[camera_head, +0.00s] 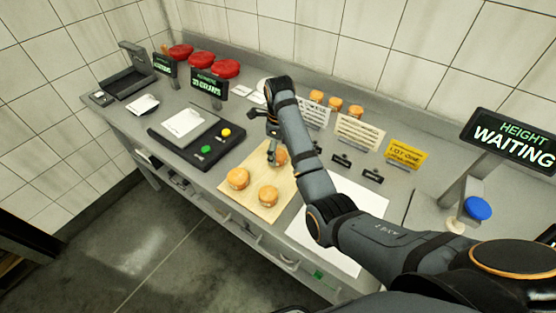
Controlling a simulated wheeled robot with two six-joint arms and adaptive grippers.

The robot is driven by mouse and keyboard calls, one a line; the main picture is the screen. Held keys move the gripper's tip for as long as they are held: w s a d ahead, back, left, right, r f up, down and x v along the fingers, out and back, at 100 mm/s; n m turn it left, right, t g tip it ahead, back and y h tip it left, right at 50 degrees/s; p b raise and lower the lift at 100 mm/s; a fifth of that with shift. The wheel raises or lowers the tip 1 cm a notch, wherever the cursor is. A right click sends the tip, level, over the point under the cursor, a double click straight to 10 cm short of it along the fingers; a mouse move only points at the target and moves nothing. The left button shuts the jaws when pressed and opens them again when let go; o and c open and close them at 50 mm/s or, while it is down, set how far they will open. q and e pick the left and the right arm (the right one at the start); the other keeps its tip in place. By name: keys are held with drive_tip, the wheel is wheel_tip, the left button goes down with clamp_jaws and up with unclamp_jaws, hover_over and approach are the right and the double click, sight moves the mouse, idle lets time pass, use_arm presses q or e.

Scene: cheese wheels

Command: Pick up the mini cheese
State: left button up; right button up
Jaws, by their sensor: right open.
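Three small orange-tan mini cheeses sit on a light wooden board (250,207) at the middle of the counter. One is at the left (238,178), one at the front (268,196), and one at the back (281,158), partly hidden by my right gripper. My right gripper (270,138) is open, pointing down just above and beside the back cheese. I cannot tell whether it touches that cheese. More small orange cheeses (335,102) stand at the back of the counter, behind white cards. My left gripper is not in view.
A dark scale (183,127) with green and yellow buttons lies left of the board. Red wheels (226,68) and small displays (209,84) stand farther left. A white sheet (350,205) lies to the right, partly under my arm. A "HEIGHT WAITING" display (513,138) and blue knob (477,208) stand far right.

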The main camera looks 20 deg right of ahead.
drive_tip(key=shift+w+d+f, duration=0.1)
drive_tip(key=shift+w+f, duration=0.1)
drive_tip(key=shift+f, duration=0.85)
drive_tip(key=shift+r, duration=0.1)
drive_tip(key=c, duration=1.3)
